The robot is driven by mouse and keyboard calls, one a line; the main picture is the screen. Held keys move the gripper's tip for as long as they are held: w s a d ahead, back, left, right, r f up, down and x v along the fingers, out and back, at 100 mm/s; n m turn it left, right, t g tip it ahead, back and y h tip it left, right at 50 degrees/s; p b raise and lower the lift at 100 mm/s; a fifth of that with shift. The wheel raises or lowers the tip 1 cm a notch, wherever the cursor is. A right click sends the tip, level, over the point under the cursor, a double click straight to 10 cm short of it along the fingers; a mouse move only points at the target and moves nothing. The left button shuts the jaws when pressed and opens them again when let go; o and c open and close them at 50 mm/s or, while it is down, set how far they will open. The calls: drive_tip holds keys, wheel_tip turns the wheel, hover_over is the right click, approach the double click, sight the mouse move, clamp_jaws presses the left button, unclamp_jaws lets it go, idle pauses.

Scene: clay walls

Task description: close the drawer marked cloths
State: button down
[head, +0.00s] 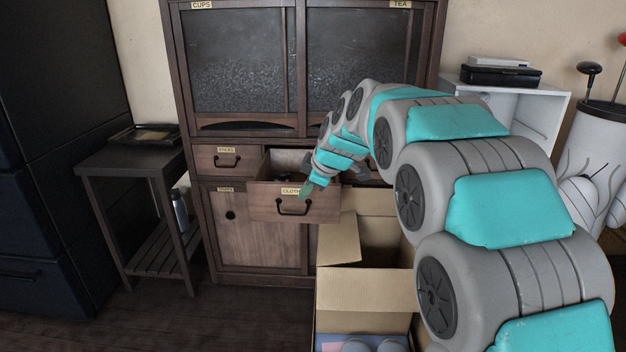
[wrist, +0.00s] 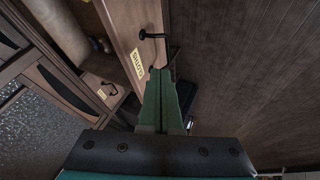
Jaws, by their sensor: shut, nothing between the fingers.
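The drawer marked cloths (head: 262,206) is pulled out of the wooden cabinet in the head view, with a dark handle (head: 293,207) and a yellow label on its front. Dark contents show inside it. In the wrist view the drawer front (wrist: 133,28) stands ahead of my gripper, with its label and dark handle (wrist: 153,36). My gripper (head: 306,192) is shut and empty at the drawer front, near the label and handle. In the wrist view the shut fingertips (wrist: 160,72) are close to the drawer front; I cannot tell whether they touch it.
A closed drawer marked sticks (head: 227,160) is to the left. An open cardboard box (head: 367,290) stands on the floor below and right of the drawer. A dark side table (head: 130,160) with a tray is at left. A white shelf unit (head: 520,110) is at right.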

drive_tip(key=w, duration=0.1)
drive_tip(key=w+f, duration=0.1)
drive_tip(key=w, duration=0.2)
drive_tip(key=shift+w+a+f+p, duration=0.25)
drive_tip(key=shift+w+p, duration=0.15)
